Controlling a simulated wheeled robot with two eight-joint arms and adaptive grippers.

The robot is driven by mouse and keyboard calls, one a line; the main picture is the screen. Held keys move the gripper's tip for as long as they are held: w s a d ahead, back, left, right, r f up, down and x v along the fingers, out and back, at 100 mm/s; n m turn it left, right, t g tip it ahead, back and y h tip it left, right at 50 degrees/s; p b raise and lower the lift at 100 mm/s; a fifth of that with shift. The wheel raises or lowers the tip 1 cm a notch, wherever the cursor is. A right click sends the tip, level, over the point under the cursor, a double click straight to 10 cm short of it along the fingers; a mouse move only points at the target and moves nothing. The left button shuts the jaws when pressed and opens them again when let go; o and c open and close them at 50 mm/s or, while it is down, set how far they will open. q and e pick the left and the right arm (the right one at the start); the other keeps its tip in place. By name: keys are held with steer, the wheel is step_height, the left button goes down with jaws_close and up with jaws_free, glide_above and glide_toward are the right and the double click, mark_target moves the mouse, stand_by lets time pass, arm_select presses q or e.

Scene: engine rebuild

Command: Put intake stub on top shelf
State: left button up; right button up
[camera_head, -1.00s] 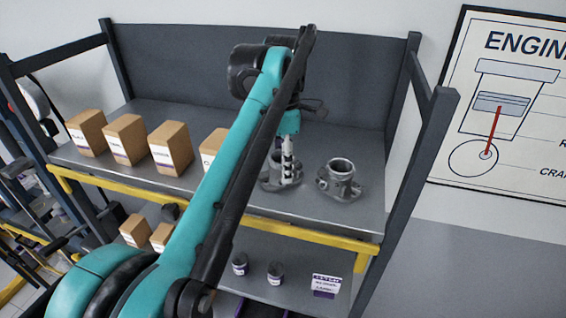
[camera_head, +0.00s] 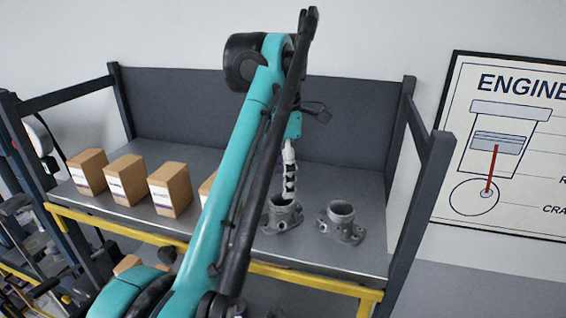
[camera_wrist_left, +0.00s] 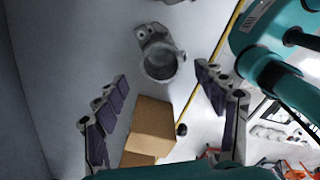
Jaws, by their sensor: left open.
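Two grey metal intake stubs stand upright on the top shelf (camera_head: 372,255) in the head view. The left stub (camera_head: 282,219) is just below my left gripper (camera_head: 289,192); the right stub (camera_head: 341,224) stands a little apart from it. My left gripper is open and empty, with its fingers pointing down over the left stub. In the left wrist view, one stub (camera_wrist_left: 160,60) shows its round opening and flange beyond the spread fingers of the gripper (camera_wrist_left: 162,82), apart from both. My right gripper is not in view.
Several cardboard boxes (camera_head: 126,178) stand in a row on the shelf's left; one box (camera_wrist_left: 153,127) shows close in the wrist view. A dark back panel (camera_head: 190,105), side posts (camera_head: 430,175) and a yellow front rail (camera_head: 115,228) bound the shelf.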

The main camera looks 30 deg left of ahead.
arm_select(q)
steer(key=shift+r, duration=1.95)
